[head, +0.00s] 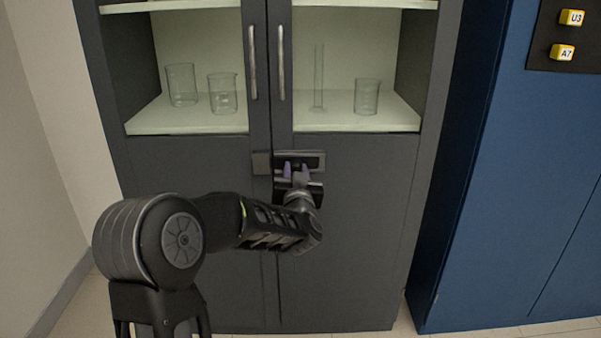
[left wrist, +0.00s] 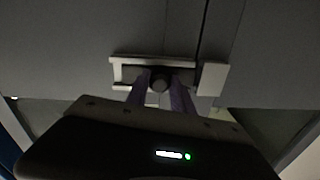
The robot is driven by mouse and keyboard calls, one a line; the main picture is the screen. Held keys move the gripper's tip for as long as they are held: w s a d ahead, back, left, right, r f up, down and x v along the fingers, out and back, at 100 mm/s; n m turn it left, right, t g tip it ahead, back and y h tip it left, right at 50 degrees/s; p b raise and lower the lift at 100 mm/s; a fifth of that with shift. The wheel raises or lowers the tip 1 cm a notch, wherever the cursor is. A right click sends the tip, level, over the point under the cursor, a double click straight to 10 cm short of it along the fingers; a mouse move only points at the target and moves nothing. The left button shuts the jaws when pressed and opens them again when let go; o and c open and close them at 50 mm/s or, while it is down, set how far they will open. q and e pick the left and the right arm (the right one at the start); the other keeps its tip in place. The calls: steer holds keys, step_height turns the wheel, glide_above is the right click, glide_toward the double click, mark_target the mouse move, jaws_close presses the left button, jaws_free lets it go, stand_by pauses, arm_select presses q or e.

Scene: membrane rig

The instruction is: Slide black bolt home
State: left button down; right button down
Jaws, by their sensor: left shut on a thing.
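The bolt's housing (head: 316,157) is a dark frame on the right lower cabinet door, just below the glass section. A small keeper block (head: 262,163) sits to its left, by the door seam. My left gripper (head: 296,170) is at the housing, its purple fingers pointing at the door. In the left wrist view, the fingers (left wrist: 160,92) stand either side of the bolt's round black knob (left wrist: 160,79), shut on it. That view also shows the pale-edged housing (left wrist: 117,72) and the keeper block (left wrist: 212,78). I cannot tell whether the bolt reaches into the keeper. My right gripper is out of view.
Two vertical door handles (head: 252,62) (head: 281,62) are above the bolt. Glass beakers (head: 181,85) (head: 367,97) and a cylinder (head: 319,80) stand on the shelf behind the upper doors. A blue cabinet (head: 520,170) stands to the right.

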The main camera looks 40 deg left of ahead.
arm_select(q)
steer(key=s+a, duration=0.2)
steer(key=a, duration=0.1)
steer(key=shift+s, duration=0.15)
steer(key=c, duration=1.1)
jaws_free()
steer(key=shift+a, duration=0.1)
steer(key=shift+s, duration=0.1)
steer(key=v, duration=0.7)
steer(key=shift+s+d+p, duration=0.25)
steer(key=shift+d+p, duration=0.1)
